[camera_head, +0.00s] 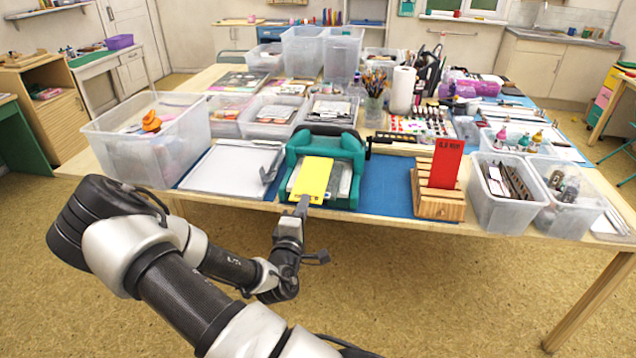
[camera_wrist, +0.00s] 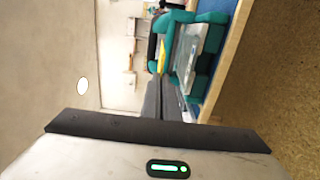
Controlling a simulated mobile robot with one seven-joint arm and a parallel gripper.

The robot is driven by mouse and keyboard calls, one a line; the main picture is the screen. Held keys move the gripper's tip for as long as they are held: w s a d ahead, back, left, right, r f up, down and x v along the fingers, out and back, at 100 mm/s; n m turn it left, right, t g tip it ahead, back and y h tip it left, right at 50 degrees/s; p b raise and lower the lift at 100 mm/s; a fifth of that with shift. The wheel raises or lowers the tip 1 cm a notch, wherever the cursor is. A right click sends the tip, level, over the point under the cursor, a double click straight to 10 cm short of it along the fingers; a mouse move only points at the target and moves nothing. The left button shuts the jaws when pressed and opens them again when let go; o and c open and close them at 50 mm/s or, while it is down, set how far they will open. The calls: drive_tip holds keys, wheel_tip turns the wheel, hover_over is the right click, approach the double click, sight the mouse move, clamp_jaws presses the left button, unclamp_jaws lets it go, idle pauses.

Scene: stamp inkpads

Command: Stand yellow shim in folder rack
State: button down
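The yellow shim (camera_head: 311,180) is a flat plate lying tilted on the bed of a teal press (camera_head: 360,150). In the wrist view the yellow shim (camera_wrist: 162,60) shows nearly edge-on, just past my fingertips. My gripper (camera_head: 301,203) is at the shim's near edge, at the front of the press. The fingers (camera_wrist: 163,84) look close together, but whether they hold the shim's edge is not clear. The wooden folder rack (camera_head: 438,205) stands to the right of the press.
A clipboard-like white board (camera_head: 230,168) lies left of the press, beside a large clear bin (camera_head: 150,155). Clear bins (camera_head: 500,205) stand right of the rack. A strip of blue mat (camera_head: 385,185) is bare between press and rack. The table's front edge is close to my gripper.

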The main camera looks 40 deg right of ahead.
drive_tip(key=r+v, duration=0.2)
drive_tip(key=v, duration=1.1)
drive_tip(key=shift+s+d, duration=0.1)
